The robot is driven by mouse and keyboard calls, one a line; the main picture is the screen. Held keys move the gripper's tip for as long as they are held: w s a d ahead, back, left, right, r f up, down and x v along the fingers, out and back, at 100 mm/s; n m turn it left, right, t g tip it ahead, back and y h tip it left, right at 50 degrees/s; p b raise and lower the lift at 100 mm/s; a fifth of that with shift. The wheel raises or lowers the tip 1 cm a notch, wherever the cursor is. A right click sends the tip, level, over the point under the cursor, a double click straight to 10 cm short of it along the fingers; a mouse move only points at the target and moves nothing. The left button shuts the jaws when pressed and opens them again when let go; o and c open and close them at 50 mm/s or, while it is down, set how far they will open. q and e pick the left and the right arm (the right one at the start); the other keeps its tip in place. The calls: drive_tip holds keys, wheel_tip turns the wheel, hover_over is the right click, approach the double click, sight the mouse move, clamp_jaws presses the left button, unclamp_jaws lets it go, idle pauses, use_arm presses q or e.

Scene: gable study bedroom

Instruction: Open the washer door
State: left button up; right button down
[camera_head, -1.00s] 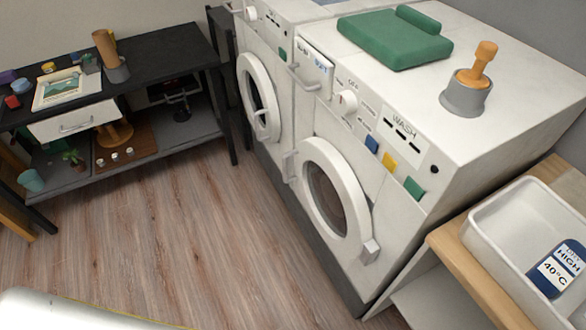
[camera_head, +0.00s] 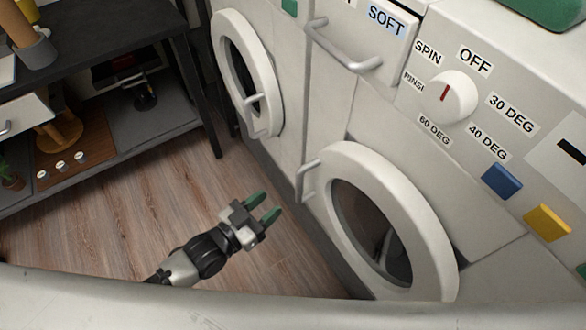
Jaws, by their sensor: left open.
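The washer (camera_head: 470,190) stands at the right, seen from close by. Its round door (camera_head: 374,238) has a thick white ring and a dark window, and looks closed. The door's white bar handle (camera_head: 304,181) sits on the left side of the ring. My left gripper (camera_head: 264,207) is open and empty, with two green-tipped fingers. In the picture it is to the left of and slightly below the handle, apart from it. My right gripper is not in view.
A second machine with a round white door (camera_head: 247,75) stands to the left. A drawer labelled SOFT (camera_head: 360,40) and a dial (camera_head: 450,97) are above the washer door. A dark shelf unit (camera_head: 110,60) is at upper left. Wood floor (camera_head: 110,215) lies free between.

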sight(297, 182)
use_arm(q)
drive_tip(key=x, duration=0.4)
drive_tip(key=shift+d+r, duration=0.15)
drive_tip(key=shift+d, duration=0.2)
drive_tip(key=x, duration=0.4)
drive_tip(key=shift+w, duration=0.15)
drive_tip(key=shift+w+d, duration=0.55)
drive_tip(key=shift+w, duration=0.05)
drive_tip(key=c, duration=0.7)
clamp_jaws()
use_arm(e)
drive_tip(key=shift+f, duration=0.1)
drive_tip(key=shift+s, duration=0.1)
